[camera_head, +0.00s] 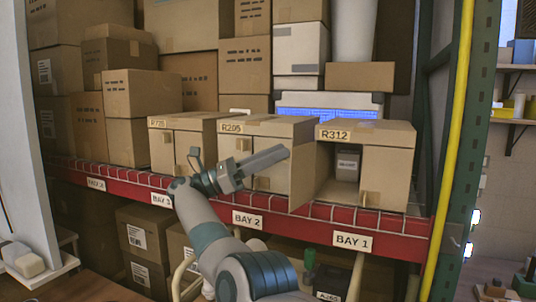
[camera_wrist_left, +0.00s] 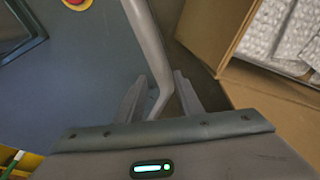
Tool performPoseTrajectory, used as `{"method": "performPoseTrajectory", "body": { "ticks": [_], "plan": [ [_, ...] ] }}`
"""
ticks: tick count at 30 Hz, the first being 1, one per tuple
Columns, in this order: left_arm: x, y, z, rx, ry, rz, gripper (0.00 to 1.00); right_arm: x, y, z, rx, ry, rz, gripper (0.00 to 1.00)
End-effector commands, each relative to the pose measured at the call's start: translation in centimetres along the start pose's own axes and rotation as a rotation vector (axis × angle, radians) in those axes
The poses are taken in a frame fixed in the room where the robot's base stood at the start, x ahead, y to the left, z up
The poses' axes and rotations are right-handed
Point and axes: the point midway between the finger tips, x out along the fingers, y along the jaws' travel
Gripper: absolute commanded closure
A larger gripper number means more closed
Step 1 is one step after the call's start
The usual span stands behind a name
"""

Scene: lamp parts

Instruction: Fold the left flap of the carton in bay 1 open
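The carton marked R312 (camera_head: 395,137) stands on the shelf above the BAY 1 label (camera_head: 353,240). Its left flap (camera_head: 302,178) is swung out toward me and leftward, leaving the left half of the front open. A small labelled box (camera_head: 347,163) shows inside. The right flap (camera_head: 391,180) is closed. My right gripper (camera_head: 286,152) points right, its fingers together as one bar, with its tips beside the left flap's upper outer edge. I cannot tell if they touch. My left gripper (camera_wrist_left: 158,95) is open, with a grey curved bar showing between its fingers.
Cartons R205 (camera_head: 268,126) and R725 (camera_head: 182,122) stand left of R312 on the red shelf beam (camera_head: 290,226). A green post and yellow pole (camera_head: 457,120) stand to the right. In the left wrist view, an open carton (camera_wrist_left: 208,30) holds bubble-wrapped items (camera_wrist_left: 285,35).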

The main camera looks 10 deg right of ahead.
Motion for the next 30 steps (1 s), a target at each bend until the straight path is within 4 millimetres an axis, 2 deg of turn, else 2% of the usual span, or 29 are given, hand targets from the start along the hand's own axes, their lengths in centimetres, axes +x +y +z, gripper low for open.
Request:
{"method": "performPoseTrajectory", "body": {
  "ticks": [1,24,30],
  "plan": [
    [-0.10,-0.01,0.01,0.000,0.000,0.000,0.67,0.96,0.15,0.30,0.003,-0.004,-0.007,0.77],
    [-0.08,-0.26,0.12,0.000,0.000,-0.003,0.67,0.85,0.19,0.12,-0.001,-0.004,-0.005,0.77],
    [-0.49,-0.25,0.11,0.000,0.000,-0.002,0.67,0.96,0.11,0.73,0.000,-0.005,-0.006,0.77]
  ]
}}
